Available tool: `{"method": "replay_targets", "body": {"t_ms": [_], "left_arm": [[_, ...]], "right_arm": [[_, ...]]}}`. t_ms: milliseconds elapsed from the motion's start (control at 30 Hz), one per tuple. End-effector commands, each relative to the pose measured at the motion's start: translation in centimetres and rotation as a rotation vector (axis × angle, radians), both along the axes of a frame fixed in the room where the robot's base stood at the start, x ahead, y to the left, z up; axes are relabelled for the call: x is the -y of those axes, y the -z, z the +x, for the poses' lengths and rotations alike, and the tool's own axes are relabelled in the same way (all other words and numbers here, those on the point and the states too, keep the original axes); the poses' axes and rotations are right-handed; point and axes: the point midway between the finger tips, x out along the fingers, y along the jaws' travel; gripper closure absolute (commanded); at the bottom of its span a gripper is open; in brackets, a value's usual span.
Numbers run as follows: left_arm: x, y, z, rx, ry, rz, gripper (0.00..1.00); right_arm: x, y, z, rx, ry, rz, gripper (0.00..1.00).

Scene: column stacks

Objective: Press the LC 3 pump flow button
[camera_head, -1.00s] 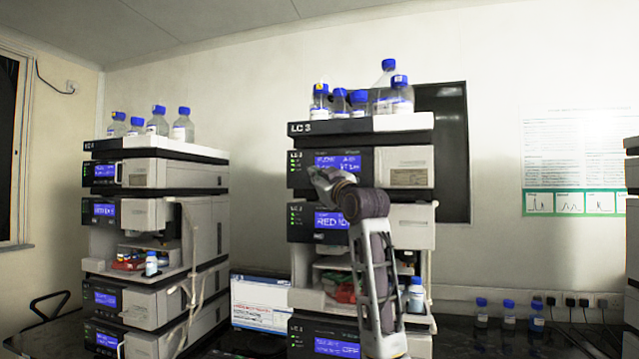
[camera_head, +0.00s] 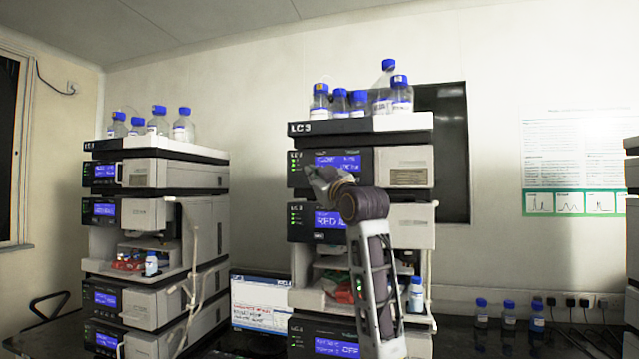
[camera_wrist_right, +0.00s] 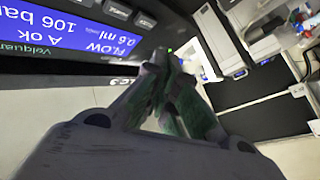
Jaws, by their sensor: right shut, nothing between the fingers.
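The LC 3 stack (camera_head: 318,127) stands in the centre of the head view. Its upper module has a dark panel with a blue display (camera_head: 338,161). In the right wrist view the picture is upside down, and the pump display (camera_wrist_right: 85,38) reads FLOW, 0.6 ml/min, A ok, 106 bar. My right gripper (camera_head: 315,176) is shut and empty, just in front of the panel's lower part. Its fingertips (camera_wrist_right: 168,58) show close to the panel, apart from the buttons; exact contact cannot be told. My left gripper is not in view.
Several blue-capped bottles (camera_head: 361,103) stand on top of the stack. Small bottles (camera_head: 509,316) stand on the right bench.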

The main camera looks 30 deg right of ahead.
Motion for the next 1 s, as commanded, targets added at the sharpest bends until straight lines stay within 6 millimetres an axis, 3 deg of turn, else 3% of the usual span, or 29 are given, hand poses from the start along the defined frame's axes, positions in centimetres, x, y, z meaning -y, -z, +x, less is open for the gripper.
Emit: {"method": "replay_targets", "body": {"t_ms": [433, 1000], "left_arm": [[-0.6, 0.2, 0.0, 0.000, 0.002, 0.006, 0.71], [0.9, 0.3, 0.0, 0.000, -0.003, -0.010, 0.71]], "right_arm": [[-1.9, 0.0, -1.6, -0.001, 0.000, 0.000, 1.00], [-2.1, 0.0, -1.8, -0.001, 0.000, 0.001, 1.00]]}}
